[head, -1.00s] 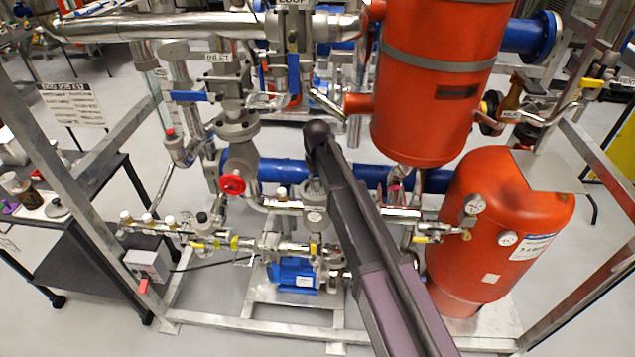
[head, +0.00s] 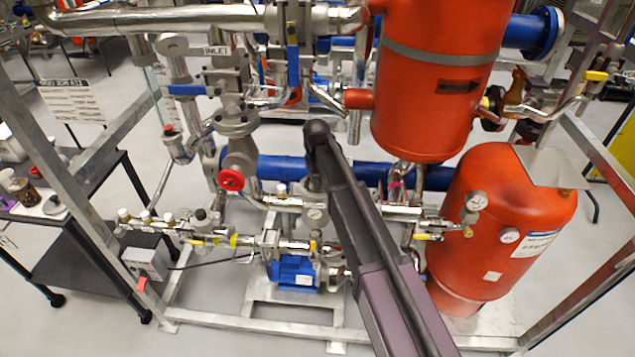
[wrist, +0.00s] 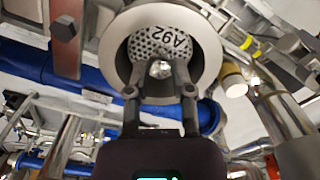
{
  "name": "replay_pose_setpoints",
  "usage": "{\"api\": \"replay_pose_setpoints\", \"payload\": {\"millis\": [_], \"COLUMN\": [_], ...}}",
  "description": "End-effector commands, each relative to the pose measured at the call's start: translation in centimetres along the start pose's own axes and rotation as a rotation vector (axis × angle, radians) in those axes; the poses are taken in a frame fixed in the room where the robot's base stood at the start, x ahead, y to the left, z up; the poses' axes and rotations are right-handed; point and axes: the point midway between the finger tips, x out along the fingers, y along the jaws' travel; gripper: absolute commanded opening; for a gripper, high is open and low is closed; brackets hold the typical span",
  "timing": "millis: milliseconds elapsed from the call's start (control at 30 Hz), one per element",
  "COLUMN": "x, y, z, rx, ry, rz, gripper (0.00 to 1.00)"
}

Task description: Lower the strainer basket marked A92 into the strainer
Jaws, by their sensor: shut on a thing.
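In the wrist view, the strainer basket (wrist: 148,45) is a round perforated metal piece marked A92, with the mark upside down. My gripper (wrist: 161,88) is shut on the small metal knob at its middle. A wide pale metal ring (wrist: 106,47), seemingly the strainer's mouth, surrounds the basket in the picture, with a dark gap between them. I cannot tell how deep the basket sits in the ring, or whether they touch. In the head view, my own arm hides the gripper, the basket and the strainer's mouth.
Blue pipe (wrist: 90,80) and steel pipes crowd close around the ring. In the head view, a red vessel (head: 425,100) stands right of my arm, a red tank (head: 500,225) at lower right, a blue pump (head: 293,272) below, and a dark cart (head: 95,245) at left.

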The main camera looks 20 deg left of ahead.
Motion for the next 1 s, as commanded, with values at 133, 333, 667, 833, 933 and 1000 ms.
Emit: {"api": "replay_pose_setpoints", "payload": {"millis": [133, 333, 667, 833, 933, 1000], "x": [-0.02, 0.1, 0.38, 0.36, 0.36, 0.36], "y": [0.0, 0.0, 0.01, 0.01, 0.0, 0.0], "z": [0.0, 0.0, 0.0, 0.0, 0.01, 0.0], "rx": [0.0, 0.0, 0.0, 0.0, 0.0, 0.0], "ry": [0.0, 0.0, 0.0, 0.0, 0.0, 0.0], "rz": [0.0, 0.0, 0.0, 0.0, 0.0, 0.0], "gripper": [0.03, 0.03, 0.03, 0.33, 0.62, 0.7]}}
